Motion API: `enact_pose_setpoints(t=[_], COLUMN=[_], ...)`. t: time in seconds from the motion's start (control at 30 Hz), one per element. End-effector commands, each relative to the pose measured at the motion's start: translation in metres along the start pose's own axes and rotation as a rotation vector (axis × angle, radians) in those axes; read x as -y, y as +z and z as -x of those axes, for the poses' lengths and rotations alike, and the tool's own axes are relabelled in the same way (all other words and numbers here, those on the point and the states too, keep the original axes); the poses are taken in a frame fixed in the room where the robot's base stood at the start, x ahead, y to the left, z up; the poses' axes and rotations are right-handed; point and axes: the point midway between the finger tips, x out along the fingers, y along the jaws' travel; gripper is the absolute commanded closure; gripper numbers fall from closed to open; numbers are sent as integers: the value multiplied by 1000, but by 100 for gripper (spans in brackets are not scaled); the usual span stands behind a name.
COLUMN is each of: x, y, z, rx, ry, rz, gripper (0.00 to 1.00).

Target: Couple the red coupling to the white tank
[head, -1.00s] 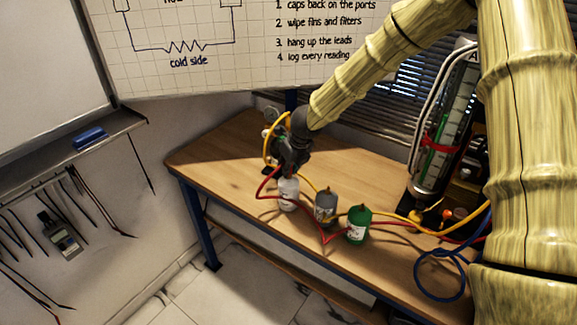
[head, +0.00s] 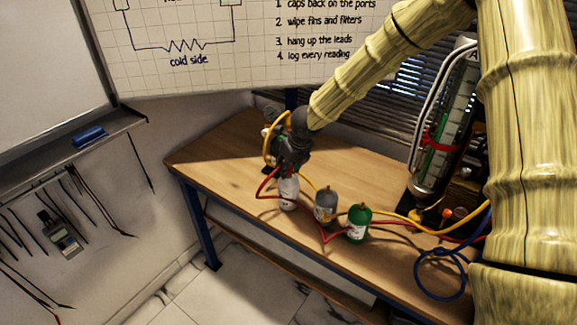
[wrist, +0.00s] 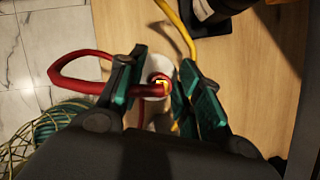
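The white tank (head: 288,194) stands upright on the bench, below my gripper (head: 288,172). In the wrist view its pale body (wrist: 158,66) shows between and beneath the fingers. The red coupling (wrist: 160,84), at the end of a red hose (wrist: 80,85), is over the top of the white tank, between my two fingers (wrist: 162,88). The fingers look parted, with a gap on both sides of the coupling. The hose runs off past the left finger. Whether the coupling is seated on the tank's port is hidden from view.
A grey tank (head: 325,206) and a green tank (head: 357,224) stand to the right of the white tank. Yellow hose (head: 400,226) and a blue hose (head: 440,262) lie across the bench (head: 225,150). A gauge rig (head: 436,150) stands at right. The bench's left end is clear.

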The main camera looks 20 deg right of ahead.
Motion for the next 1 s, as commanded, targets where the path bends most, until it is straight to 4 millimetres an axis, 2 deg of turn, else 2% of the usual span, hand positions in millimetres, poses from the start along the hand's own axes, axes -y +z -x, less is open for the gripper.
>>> enact_pose_setpoints(t=[0.07,0.17,0.2,0.5,0.63,0.77,1.0], x=[0,0,0,0,0,0,0], y=[0,0,0,0,0,1,0], z=[0,0,0,0,7,23,65], rx=[0,0,0,0,1,3,2], ry=[0,0,0,0,0,1,2], rz=[0,0,0,0,-1,-2,-2], gripper=[62,44,40,40,40,40,40])
